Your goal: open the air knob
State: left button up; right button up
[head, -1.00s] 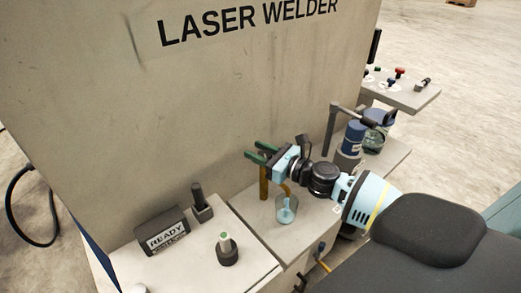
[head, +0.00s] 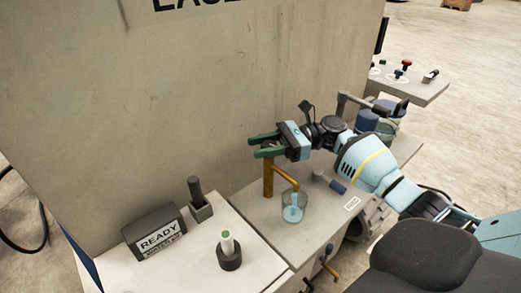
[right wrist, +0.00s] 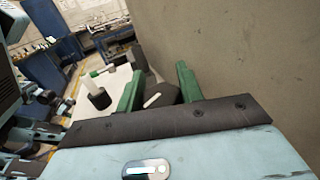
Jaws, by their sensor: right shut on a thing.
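My right gripper (head: 265,145) has its green fingers around the top of a brass tap (head: 268,180), shut on it; the gripped part is mostly hidden. In the right wrist view the fingers (right wrist: 157,88) stand apart, and the gripped part does not show clearly. No knob is labelled as the air knob. A small blue handle on a brass pipe (head: 329,250) shows at the bench's front edge. A grey fitting with a blue end (head: 337,186) lies right of the tap. My left gripper is not in view.
A glass with blue liquid (head: 293,207) stands under the tap spout. The welder wall (head: 240,90) rises close behind. A side shelf (head: 420,88) is at right.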

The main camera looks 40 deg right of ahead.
jog(key=shift+n+g+b, duration=0.35)
jog(key=shift+n+g, duration=0.25)
jog(key=shift+g, duration=0.3)
jog(key=shift+s+a+g+y, duration=0.1)
jog(key=shift+g+y, duration=0.2)
jog(key=shift+n, duration=0.3)
jog(key=o, duration=1)
jog(key=s+d+b, duration=0.1)
jog(key=d, duration=0.6)
jog(key=shift+s+d+b, duration=0.15)
jog(key=shift+d+b, duration=0.2)
